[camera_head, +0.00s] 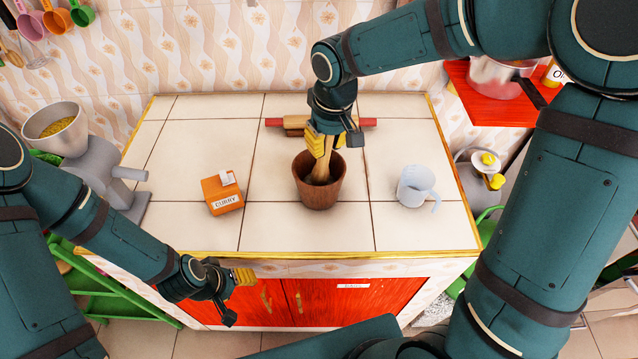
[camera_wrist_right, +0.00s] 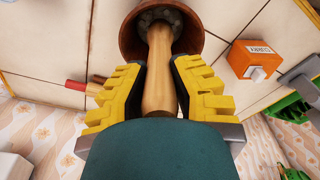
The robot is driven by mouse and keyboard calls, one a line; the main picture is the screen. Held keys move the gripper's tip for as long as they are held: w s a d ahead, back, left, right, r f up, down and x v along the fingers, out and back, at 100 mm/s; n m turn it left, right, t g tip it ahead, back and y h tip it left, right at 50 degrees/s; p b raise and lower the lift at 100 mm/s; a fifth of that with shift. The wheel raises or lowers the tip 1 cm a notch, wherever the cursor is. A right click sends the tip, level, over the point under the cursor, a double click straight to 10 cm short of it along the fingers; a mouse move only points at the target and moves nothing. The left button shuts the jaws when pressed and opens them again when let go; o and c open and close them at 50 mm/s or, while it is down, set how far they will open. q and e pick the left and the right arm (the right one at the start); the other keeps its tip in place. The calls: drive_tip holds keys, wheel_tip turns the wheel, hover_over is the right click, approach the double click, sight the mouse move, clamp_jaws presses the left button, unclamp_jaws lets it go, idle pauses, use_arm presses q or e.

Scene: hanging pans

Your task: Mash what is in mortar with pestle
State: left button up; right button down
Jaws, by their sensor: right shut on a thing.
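The brown wooden mortar (camera_head: 318,192) stands upright in the middle of the tiled counter. It also shows at the top of the right wrist view (camera_wrist_right: 133,42), with grey lumpy contents (camera_wrist_right: 160,17) inside. My right gripper (camera_head: 325,145) is above the mortar, its yellow fingers shut around the light wooden pestle (camera_wrist_right: 158,70). The pestle's lower end reaches into the mortar; its tip is partly hidden by the rim in the head view. My left gripper (camera_head: 243,277) is low in front of the counter's front edge, away from the mortar; whether its fingers are open is unclear.
An orange curry box (camera_head: 222,194) sits left of the mortar and a clear measuring jug (camera_head: 415,187) right of it. A rolling pin (camera_head: 368,123) lies behind. A grey grinder (camera_head: 97,165) stands at the left edge. The counter's front strip is clear.

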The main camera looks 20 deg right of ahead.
drive_tip(key=shift+f+b, duration=0.75)
drive_tip(key=shift+f, duration=0.35)
idle(0.3)
drive_tip(key=shift+r+p, duration=0.95)
drive_tip(key=shift+r, duration=0.25)
